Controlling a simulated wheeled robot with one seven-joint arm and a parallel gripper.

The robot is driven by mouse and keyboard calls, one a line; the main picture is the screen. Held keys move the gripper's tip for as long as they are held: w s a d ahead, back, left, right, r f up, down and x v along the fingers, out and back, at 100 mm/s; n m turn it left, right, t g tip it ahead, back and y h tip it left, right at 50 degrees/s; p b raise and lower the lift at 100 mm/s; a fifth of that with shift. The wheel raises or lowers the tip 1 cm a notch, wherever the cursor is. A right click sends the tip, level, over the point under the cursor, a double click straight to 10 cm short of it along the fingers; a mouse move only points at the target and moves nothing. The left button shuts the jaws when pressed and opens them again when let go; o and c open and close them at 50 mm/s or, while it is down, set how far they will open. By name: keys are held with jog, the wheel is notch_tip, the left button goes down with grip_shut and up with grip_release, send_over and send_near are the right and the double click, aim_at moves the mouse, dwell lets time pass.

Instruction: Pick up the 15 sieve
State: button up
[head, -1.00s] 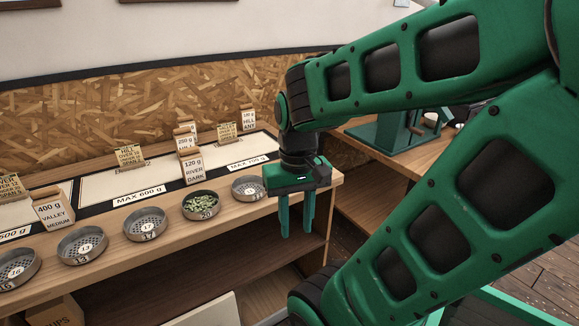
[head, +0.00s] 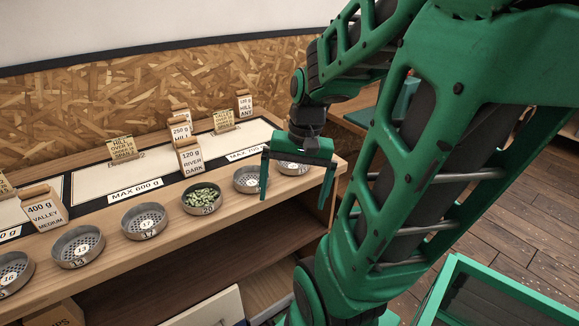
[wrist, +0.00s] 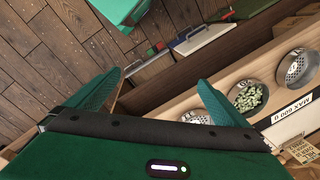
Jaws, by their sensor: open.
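A row of round grey metal sieves stands along the front of the wooden counter. Those I can read are the 16 sieve (head: 12,272) at far left, the 13 sieve (head: 78,246), the 17 sieve (head: 144,220) and the 20 sieve (head: 202,198), which holds green beans. Right of it are a sieve (head: 249,179) and another sieve (head: 293,168) partly behind my gripper; their numbers are not readable, so I cannot tell which is the 15 sieve. My gripper (head: 295,198) is open and empty at the counter's right end; its spread fingers also show in the wrist view (wrist: 160,78).
Cards stand behind the sieves, including 400 g Valley Medium (head: 44,207) and 120 g River Dark (head: 190,157). White mats marked with weight limits lie on the counter (head: 180,235). A shelf is below. A green-framed bin (head: 500,290) stands on the floor at lower right.

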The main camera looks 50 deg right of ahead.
jog(key=w+d+f+m+t+y, duration=0.1)
jog(key=w+d+m+t, duration=0.1)
jog(key=d+m, duration=0.3)
jog(key=w+d+f+m+t+y, duration=0.1)
jog(key=w+d+m+t, duration=0.1)
jog(key=w+d+m, duration=0.2)
jog(key=w+d+f+m+t+y, duration=0.1)
jog(key=w+d+m+t, duration=0.2)
jog(key=d+m, duration=0.4)
jog(key=shift+f, duration=0.25)
jog(key=d+m+t, duration=0.1)
jog(key=d, duration=0.1)
jog(key=s+d+m+t, duration=0.1)
jog(key=d+m, duration=0.1)
jog(key=d+r+m+t, duration=0.1)
jog(key=m, duration=0.1)
jog(key=shift+s+d, duration=0.3)
jog(key=shift+d, duration=0.1)
jog(key=shift+w+d+t, duration=0.1)
jog(key=shift+t, duration=0.2)
send_near(281, 162)
jog(key=shift+x, duration=2.65)
jog(key=shift+f, duration=0.1)
jog(key=c, duration=1)
jog(key=shift+r, duration=0.2)
